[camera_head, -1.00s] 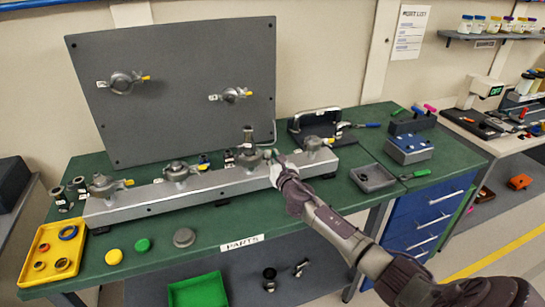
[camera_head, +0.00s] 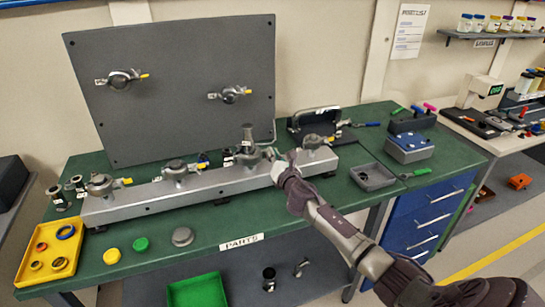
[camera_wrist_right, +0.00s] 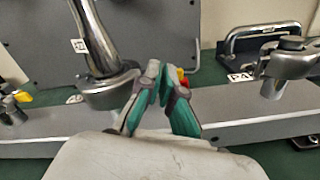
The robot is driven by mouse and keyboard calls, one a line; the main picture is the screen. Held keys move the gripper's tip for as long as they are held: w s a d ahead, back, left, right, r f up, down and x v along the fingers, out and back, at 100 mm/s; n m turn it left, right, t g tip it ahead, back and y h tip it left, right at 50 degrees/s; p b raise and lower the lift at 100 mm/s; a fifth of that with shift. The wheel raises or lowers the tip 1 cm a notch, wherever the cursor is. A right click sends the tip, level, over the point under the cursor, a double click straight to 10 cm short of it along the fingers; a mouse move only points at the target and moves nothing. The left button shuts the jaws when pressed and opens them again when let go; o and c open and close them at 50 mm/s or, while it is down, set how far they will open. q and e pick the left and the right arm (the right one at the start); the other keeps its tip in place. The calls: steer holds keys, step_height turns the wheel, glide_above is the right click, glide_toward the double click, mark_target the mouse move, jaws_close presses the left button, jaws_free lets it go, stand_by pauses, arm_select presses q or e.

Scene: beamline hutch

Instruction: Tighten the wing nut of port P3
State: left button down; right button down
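Port P3 (camera_head: 247,157) is on the long metal rail, with an upright metal stub tube clamped on top. In the right wrist view its clamp and leaning tube (camera_wrist_right: 98,45) fill the left. My right gripper (camera_head: 271,155) is at the right side of this clamp. In the wrist view its teal-padded fingertips (camera_wrist_right: 158,84) are drawn close together at the wing nut (camera_wrist_right: 183,78). Only a yellow and red bit of the nut shows beside the right fingertip; the fingers hide the rest. My left gripper is not in view.
Neighbouring ports P2 (camera_head: 177,171) and P4 (camera_head: 314,144) sit on the same rail (camera_head: 140,203). A grey upright panel (camera_head: 180,60) with two clamps stands behind. A grey tray (camera_head: 372,177), a blue box (camera_head: 408,148) and a yellow tray (camera_head: 33,270) are on the green table.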

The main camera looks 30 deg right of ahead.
steer(key=f+m+b, duration=0.1)
steer(key=m, duration=0.5)
steer(key=f+m, duration=0.1)
steer(key=m, duration=0.6)
steer(key=f+m+b, duration=0.1)
steer(key=m, duration=0.5)
steer(key=shift+s+d+m+b, duration=0.1)
steer(key=shift+d+m+b, duration=0.2)
steer(key=shift+d+b, duration=0.05)
stand_by(0.3)
steer(key=c, duration=1.7)
jaws_free()
steer(key=shift+o, duration=0.3)
steer(key=shift+r, duration=0.1)
